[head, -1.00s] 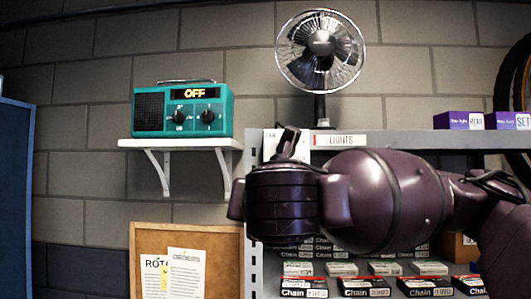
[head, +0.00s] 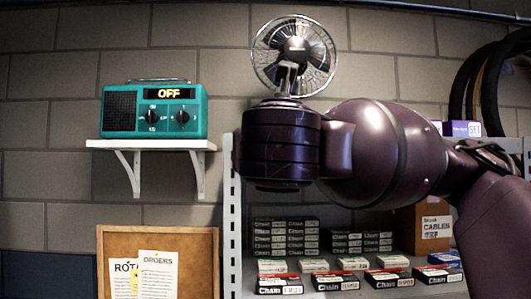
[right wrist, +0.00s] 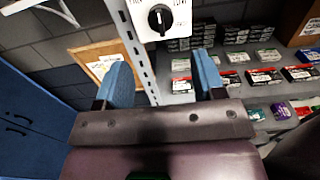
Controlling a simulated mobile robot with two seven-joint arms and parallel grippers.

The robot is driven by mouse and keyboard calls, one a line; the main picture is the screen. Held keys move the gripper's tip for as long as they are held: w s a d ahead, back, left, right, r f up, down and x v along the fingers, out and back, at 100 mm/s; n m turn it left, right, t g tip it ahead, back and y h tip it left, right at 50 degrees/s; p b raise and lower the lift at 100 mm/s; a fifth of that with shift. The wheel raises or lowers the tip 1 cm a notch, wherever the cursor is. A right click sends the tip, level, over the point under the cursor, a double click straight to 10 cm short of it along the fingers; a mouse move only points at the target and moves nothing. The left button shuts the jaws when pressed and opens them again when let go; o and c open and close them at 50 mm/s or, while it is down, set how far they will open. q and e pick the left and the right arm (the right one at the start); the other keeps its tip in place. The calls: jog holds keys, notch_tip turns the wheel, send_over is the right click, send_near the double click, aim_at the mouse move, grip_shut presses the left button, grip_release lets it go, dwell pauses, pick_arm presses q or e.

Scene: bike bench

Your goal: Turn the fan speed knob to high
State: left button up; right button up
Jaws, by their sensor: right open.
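The fan (head: 296,52) stands above the shelf unit in the head view, its cage facing me. In the right wrist view a white panel (right wrist: 178,32) carries a black round knob (right wrist: 160,19) with a white pointer mark; the lettering around it is too small or cut off to read surely. In the head view my right arm hides this panel. My left gripper is not in view.
A teal radio (head: 153,108) with two black knobs and an OFF display sits on a white wall shelf (head: 150,144) at left. Below are a cork board (head: 208,250) and boxed chains (head: 340,281). Tyres (head: 492,80) hang at right. Wall space between radio and fan is clear.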

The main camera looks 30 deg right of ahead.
jog(key=shift+p+x, duration=1.65)
jog(key=shift+x, duration=3.1)
jog(key=shift+s+d, duration=0.1)
jog(key=c, duration=0.9)
